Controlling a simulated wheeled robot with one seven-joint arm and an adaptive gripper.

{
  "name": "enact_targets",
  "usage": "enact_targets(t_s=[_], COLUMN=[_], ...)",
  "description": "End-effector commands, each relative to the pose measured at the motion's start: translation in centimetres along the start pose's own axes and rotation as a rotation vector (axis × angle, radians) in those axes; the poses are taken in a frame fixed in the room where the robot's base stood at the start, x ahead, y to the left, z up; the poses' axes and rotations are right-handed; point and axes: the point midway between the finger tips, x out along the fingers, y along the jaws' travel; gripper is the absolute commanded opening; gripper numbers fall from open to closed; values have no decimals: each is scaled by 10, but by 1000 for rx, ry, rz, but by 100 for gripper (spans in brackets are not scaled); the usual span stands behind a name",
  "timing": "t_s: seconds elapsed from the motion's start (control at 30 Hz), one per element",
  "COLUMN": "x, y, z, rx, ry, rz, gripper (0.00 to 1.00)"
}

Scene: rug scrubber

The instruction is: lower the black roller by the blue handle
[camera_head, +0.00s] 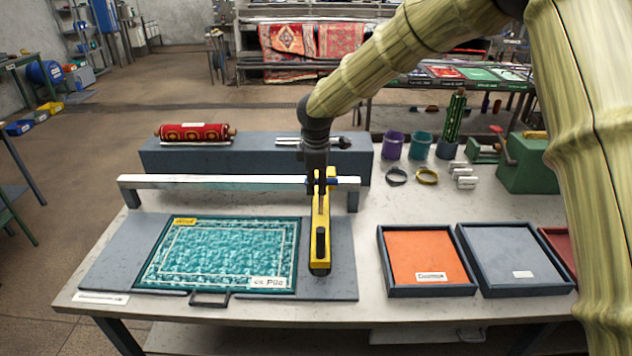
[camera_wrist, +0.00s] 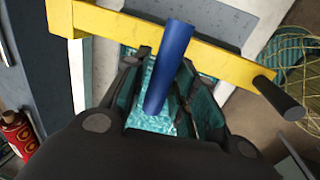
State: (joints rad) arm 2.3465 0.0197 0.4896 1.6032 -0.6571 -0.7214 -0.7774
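A yellow arm (camera_head: 321,215) hangs from the silver rail and reaches toward the front, right of the teal rug (camera_head: 222,250). It also crosses the wrist view (camera_wrist: 215,52). A black cylinder (camera_head: 320,242) stands at its near end and also shows in the wrist view (camera_wrist: 279,97); whether this is the roller itself I cannot tell. The blue handle (camera_wrist: 171,62) projects from the yellow arm toward my wrist. My gripper (camera_wrist: 160,85) is open, its dark fingers on either side of the handle's near end. Contact with the handle is not clear.
The silver rail (camera_head: 240,182) crosses above the grey plate (camera_head: 335,262) on posts. A blue-grey block (camera_head: 230,158) with a rolled red rug (camera_head: 193,132) stands behind. An orange tray (camera_head: 385,268) and a grey tray (camera_head: 468,262) lie to the right. Bare table lies between.

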Motion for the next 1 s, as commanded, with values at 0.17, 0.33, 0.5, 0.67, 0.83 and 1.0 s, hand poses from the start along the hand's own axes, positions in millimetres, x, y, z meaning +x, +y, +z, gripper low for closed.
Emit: enact_targets(t_s=[0.17, 0.33, 0.5, 0.67, 0.83, 1.0], x=[0, 3, 28, 52, 55, 57], y=[0, 0, -5, -10, -11, -12], z=[0, 0, 0, 0, 0, 0], rx=[0, 0, -1, -2, -1, -1], ry=[0, 0, 0, 0, 1, 0], rz=[1, 1, 0, 1, -1, -3], gripper=[0, 0, 0, 0, 0, 30])
